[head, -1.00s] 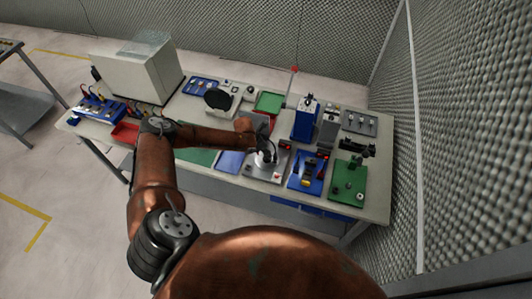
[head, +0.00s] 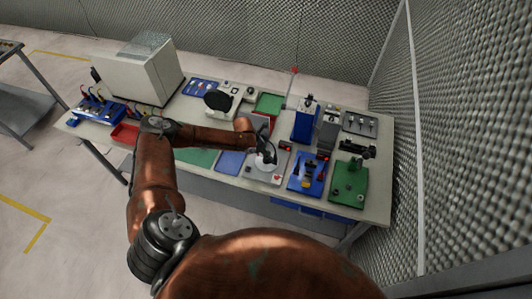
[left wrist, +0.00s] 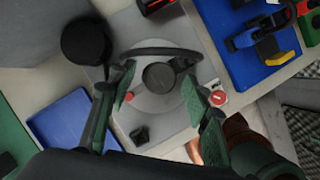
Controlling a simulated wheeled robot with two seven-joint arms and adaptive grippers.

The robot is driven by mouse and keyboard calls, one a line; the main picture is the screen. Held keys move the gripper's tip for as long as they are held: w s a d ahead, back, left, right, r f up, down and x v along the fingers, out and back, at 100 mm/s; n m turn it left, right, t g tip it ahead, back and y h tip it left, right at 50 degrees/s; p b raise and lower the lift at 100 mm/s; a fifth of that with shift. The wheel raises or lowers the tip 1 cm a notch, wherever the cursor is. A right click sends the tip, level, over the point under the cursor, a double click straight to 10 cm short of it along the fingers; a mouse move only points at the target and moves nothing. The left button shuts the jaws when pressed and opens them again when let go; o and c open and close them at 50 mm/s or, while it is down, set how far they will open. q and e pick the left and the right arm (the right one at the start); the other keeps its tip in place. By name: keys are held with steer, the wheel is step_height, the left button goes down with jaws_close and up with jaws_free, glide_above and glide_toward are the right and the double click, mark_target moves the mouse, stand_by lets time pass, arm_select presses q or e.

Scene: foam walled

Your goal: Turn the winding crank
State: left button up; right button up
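In the left wrist view, a grey plate (left wrist: 192,137) carries a pale round disc (left wrist: 160,103) with a dark round hub (left wrist: 158,77). A black curved bar (left wrist: 160,48) arcs over the disc beside the hub; it may be the crank, but I cannot tell for sure. A small red knob (left wrist: 129,97) sits at the disc's left. My left gripper (left wrist: 158,105) is open above the disc, one finger on each side of the hub, with nothing visibly held. In the head view, my left gripper (head: 266,152) is over this station and partly hides it. My right gripper is not in view.
A blue board (head: 306,183) and a green board (head: 348,190) stand right of the station. A blue box (head: 305,124) stands behind. A blue panel (head: 230,162) lies at the left. A foam wall borders the right.

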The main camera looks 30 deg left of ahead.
arm_select(q)
steer(key=shift+s+r, duration=0.1)
steer(key=v, duration=1.2)
